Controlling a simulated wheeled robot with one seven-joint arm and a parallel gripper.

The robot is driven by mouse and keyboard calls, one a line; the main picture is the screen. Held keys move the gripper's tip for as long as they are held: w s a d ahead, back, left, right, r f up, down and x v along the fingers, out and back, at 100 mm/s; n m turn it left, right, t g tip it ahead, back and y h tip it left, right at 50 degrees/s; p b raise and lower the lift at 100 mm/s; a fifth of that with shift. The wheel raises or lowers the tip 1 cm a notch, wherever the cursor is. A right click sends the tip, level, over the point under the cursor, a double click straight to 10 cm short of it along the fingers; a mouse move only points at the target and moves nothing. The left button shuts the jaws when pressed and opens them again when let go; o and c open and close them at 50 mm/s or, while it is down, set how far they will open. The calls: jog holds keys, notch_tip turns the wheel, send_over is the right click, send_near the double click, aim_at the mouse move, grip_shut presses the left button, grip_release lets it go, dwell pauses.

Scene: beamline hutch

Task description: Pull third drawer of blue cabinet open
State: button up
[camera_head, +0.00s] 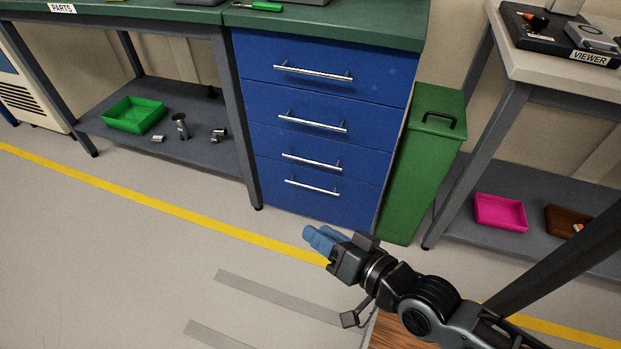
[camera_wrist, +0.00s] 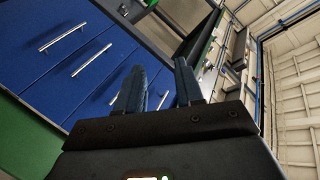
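The blue cabinet (camera_head: 262,110) has several drawers stacked under a green top, each with a silver bar handle, and all look shut. The third drawer from the top has its handle (camera_head: 311,162) just above the lowest one. In the wrist view the cabinet (camera_wrist: 52,75) appears turned sideways, and the third drawer's handle (camera_wrist: 91,60) seems to be the second from the left. My gripper (camera_head: 318,237) is in front of and below the drawers in the head view, apart from them. In the wrist view its two blue fingers (camera_wrist: 162,78) are spread with nothing between them.
A green bin (camera_head: 421,165) stands right of the cabinet. A workbench with a lower shelf (camera_head: 200,147) holding a green tray (camera_head: 134,115) is at left. Another bench (camera_head: 510,75) at right has a pink tray (camera_head: 500,211) below. The floor before the cabinet is clear.

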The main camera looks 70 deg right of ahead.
jog(key=w+d+f+m+h+b, duration=0.3)
jog(key=w+d+f+m+b, duration=0.45)
jog(key=d+f, duration=0.45)
jog(key=m+g+h+b, duration=0.1)
jog(key=m+h+b, duration=0.1)
jog(key=m+b, duration=0.6)
send_near(311, 161)
jog(key=x, duration=0.6)
jog(key=b+x, duration=0.1)
jog(key=x, duration=0.3)
jog(key=shift+d+f, duration=0.1)
jog(key=shift+f, duration=0.15)
jog(key=shift+c, duration=0.3)
grip_shut()
